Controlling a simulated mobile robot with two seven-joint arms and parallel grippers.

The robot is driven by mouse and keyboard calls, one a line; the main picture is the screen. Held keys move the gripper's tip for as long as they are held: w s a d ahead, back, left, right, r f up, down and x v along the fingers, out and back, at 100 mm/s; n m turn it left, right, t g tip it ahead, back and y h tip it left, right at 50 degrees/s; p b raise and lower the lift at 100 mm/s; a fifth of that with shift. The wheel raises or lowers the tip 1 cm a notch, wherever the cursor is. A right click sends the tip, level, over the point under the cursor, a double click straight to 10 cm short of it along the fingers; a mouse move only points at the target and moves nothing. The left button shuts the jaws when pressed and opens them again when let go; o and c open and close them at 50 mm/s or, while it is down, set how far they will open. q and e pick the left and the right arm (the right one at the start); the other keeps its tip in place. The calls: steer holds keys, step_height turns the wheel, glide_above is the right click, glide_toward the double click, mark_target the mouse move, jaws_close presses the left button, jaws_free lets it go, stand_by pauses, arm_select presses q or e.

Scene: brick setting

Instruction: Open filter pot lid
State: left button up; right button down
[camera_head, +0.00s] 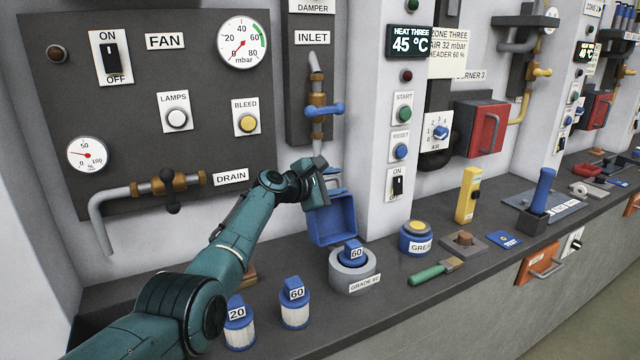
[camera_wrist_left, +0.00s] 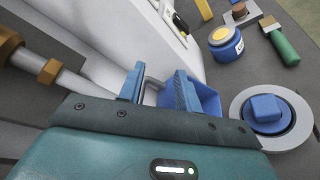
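The filter pot (camera_head: 354,284) is a round grey ring on the counter, labelled GRADE 60, with a blue cartridge (camera_head: 351,252) marked 60 inside. It also shows in the wrist view (camera_wrist_left: 241,112). The blue box-shaped lid (camera_head: 332,234) stands raised behind the pot, its hollow side toward the pot. My left gripper (camera_head: 328,183) is at the lid's top edge. In the wrist view its two blue fingers (camera_wrist_left: 158,86) stand apart, with a pale handle-like bar between them; contact is unclear. The lid (camera_wrist_left: 208,98) is just beyond the right finger. My right gripper is not in view.
Two more filter cartridges, marked 20 (camera_head: 238,325) and 60 (camera_head: 294,304), stand left of the pot. A grease tin (camera_head: 416,240) and green-handled brush (camera_head: 432,273) lie to its right. The inlet pipe with blue valve handle (camera_head: 322,109) is above the lid.

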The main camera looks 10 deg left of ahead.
arm_select(q)
steer(key=p+v, duration=0.1)
steer(key=v, duration=1.2)
steer(key=shift+p, duration=0.4)
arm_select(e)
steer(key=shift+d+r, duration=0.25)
arm_select(q)
steer(key=shift+a+f, duration=0.1)
